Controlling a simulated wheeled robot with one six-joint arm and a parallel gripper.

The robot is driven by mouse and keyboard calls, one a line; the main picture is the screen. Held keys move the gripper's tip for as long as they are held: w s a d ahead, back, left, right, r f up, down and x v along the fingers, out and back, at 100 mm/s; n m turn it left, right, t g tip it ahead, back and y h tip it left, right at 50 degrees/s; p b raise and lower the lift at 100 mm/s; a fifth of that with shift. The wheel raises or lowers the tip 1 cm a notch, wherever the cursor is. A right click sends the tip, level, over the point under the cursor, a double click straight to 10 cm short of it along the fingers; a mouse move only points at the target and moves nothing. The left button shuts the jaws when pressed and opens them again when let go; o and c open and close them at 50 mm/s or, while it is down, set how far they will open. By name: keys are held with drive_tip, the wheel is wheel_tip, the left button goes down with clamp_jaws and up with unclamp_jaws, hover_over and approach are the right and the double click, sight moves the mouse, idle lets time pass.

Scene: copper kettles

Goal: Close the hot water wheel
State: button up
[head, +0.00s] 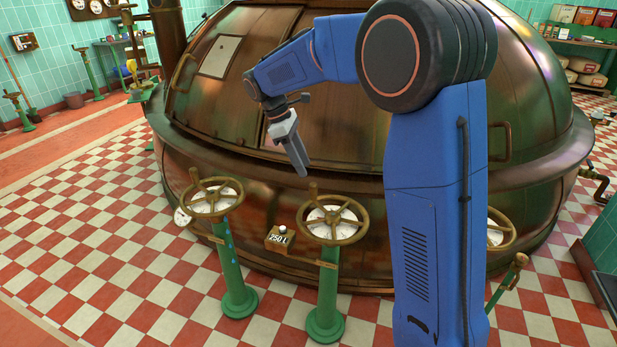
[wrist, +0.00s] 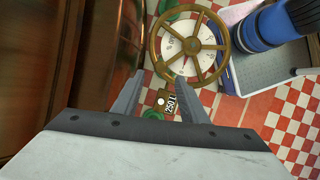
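Brass handwheels with white dials stand on green posts before the copper kettle. The left wheel (head: 212,198) has small blue marks on its post. The middle wheel (head: 336,222) has an upright knob at its upper left; I cannot read a hot label on it. A third wheel (head: 503,230) is partly hidden behind my arm. My gripper (head: 303,172) is in the air above and left of the middle wheel, touching nothing. In the wrist view its fingers (wrist: 160,80) are apart and empty, with what appears to be the middle wheel (wrist: 188,45) beyond them.
The kettle (head: 300,225) curves close behind the wheels. A small 750 L counter box (head: 280,238) sits between the left and middle wheels and shows between the fingers in the wrist view (wrist: 169,102). The checkered floor (head: 90,240) at left is clear.

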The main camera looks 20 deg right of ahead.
drive_tip(key=v, duration=0.7)
drive_tip(key=shift+r, duration=0.35)
drive_tip(key=shift+a, duration=0.1)
drive_tip(key=s+d+r+m+t+y, duration=0.1)
drive_tip(key=s+d+m+t, duration=0.2)
drive_tip(key=s, duration=0.7)
drive_tip(key=s+d+r+m+y, duration=0.1)
drive_tip(key=s+d+m+y, duration=0.3)
drive_tip(key=s, duration=0.6)
drive_tip(key=s+d+f+m+t, duration=0.1)
drive_tip(key=s+f+m+t, duration=0.1)
drive_tip(key=s+f, duration=0.3)
drive_tip(key=s+d+f+m+t+h, duration=0.1)
drive_tip(key=s+f, duration=0.4)
drive_tip(key=s, duration=0.7)
drive_tip(key=d+m, duration=0.1)
drive_tip(key=m, duration=0.1)
drive_tip(key=shift+s+d+m+t, duration=0.3)
drive_tip(key=shift+s+m+t, duration=0.1)
